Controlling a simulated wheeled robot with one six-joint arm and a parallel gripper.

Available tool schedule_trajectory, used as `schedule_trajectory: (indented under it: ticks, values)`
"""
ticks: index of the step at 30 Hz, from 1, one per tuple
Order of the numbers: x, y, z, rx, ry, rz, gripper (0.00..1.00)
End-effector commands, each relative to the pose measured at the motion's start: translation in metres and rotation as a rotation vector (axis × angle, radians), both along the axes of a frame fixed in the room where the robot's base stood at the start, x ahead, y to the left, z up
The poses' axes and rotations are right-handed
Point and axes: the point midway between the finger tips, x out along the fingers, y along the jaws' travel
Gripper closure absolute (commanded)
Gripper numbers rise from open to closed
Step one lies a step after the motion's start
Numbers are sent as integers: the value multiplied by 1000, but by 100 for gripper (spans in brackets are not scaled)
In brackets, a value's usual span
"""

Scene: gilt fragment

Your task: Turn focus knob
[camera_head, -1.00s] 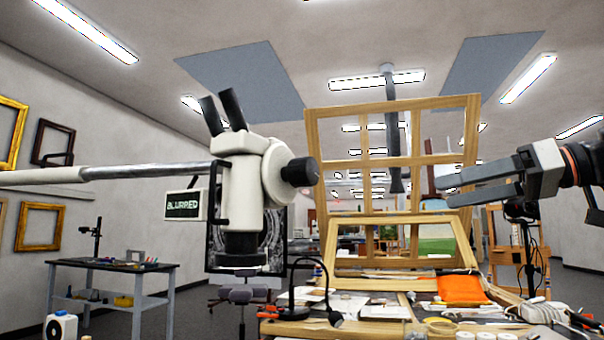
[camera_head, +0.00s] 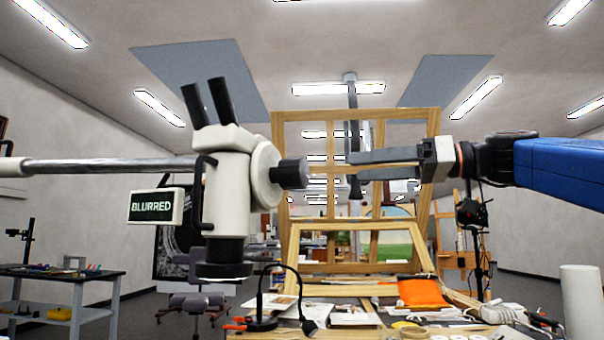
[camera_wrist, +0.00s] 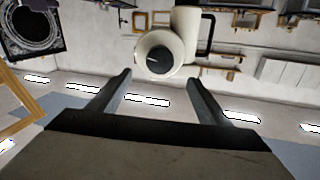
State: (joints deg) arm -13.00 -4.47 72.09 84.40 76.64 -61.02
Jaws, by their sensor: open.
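The white microscope (camera_head: 228,190) hangs on a horizontal arm in the head view, its black eyepieces pointing up. Its black focus knob (camera_head: 290,174) sticks out on the right side. A small screen (camera_head: 156,206) on the microscope reads "BLURRED". My gripper (camera_head: 350,167) is open and empty to the right of the knob, at about its height, with a gap between fingertips and knob. In the wrist view the knob (camera_wrist: 160,60) faces the camera, beyond and between the two spread fingers of my gripper (camera_wrist: 160,80).
A wooden frame (camera_head: 283,130) stands behind the gripper. Below is a cluttered bench with a small black lamp (camera_head: 262,318), an orange cloth (camera_head: 424,293) and a white roll (camera_head: 582,300) at right. The space between fingertips and knob looks clear.

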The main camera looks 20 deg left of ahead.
Motion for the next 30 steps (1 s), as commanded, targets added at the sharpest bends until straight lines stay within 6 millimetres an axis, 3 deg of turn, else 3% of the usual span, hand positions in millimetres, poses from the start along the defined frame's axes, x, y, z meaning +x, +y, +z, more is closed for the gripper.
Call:
schedule_trajectory:
  ticks: [21, 30]
  values:
    - [2, 106, -1, -1, 1, 3, 29]
    - [3, 134, 0, 0, 0, 0, 29]
